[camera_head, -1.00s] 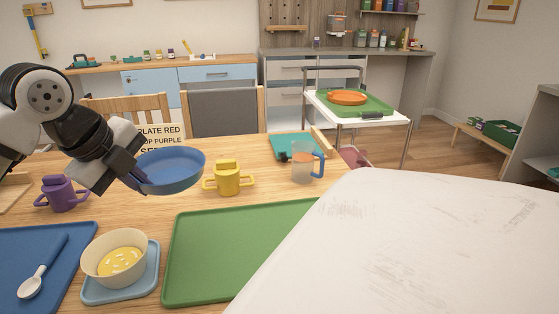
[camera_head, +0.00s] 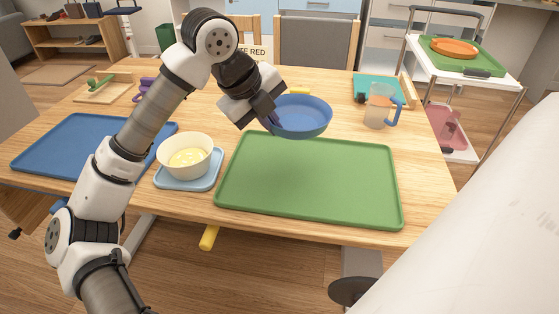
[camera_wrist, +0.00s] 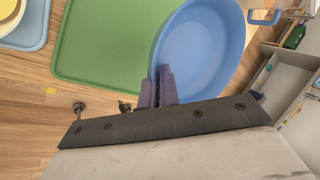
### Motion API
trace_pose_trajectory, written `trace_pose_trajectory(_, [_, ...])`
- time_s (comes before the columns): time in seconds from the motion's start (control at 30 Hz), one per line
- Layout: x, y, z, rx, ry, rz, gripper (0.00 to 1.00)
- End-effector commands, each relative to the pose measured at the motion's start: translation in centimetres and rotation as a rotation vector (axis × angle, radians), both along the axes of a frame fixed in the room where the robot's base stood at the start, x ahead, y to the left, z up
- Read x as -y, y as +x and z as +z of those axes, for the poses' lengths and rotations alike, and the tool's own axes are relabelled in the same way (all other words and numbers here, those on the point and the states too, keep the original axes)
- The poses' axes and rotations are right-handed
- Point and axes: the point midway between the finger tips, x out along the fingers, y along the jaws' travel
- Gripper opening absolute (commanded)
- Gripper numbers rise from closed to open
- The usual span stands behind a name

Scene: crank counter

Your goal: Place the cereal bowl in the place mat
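A wide blue bowl (camera_head: 302,117) is held at its left rim by my gripper (camera_head: 270,120). It hangs roughly level, above the far edge of the green mat (camera_head: 310,190). In the wrist view the fingers (camera_wrist: 163,88) are closed on the rim of the blue bowl (camera_wrist: 203,50), and its inside looks empty. The green mat (camera_wrist: 110,45) lies beside and below it there. A second, cream bowl (camera_head: 172,150) with yellow content stands on a small light-blue mat (camera_head: 190,182), left of the green mat. The frames do not label either bowl as the cereal bowl.
A blue mat (camera_head: 75,145) lies at the left, partly behind my arm. A clear jug (camera_head: 378,106) with a blue handle stands right of the held bowl. A yellow mug (camera_head: 298,91) is mostly hidden behind it. The green mat is bare.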

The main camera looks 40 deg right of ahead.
Motion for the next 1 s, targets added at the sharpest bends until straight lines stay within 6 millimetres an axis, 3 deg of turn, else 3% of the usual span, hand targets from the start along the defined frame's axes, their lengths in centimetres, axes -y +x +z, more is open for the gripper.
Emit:
trace_pose_trajectory(0.1, [0.0,-0.1,-3.5,-0.005,-0.002,-0.002,0.0])
trace_pose_trajectory(0.3, [0.0,-0.1,-7.5,-0.002,-0.003,0.0,0.0])
trace_pose_trajectory(0.57, [0.0,0.0,-9.5,0.0,-0.001,0.0,0.0])
trace_pose_trajectory(0.8, [0.0,-0.1,-12.6,0.0,-0.002,-0.001,0.0])
trace_pose_trajectory(1.0, [0.0,0.0,-12.5,0.001,-0.002,0.0,0.0])
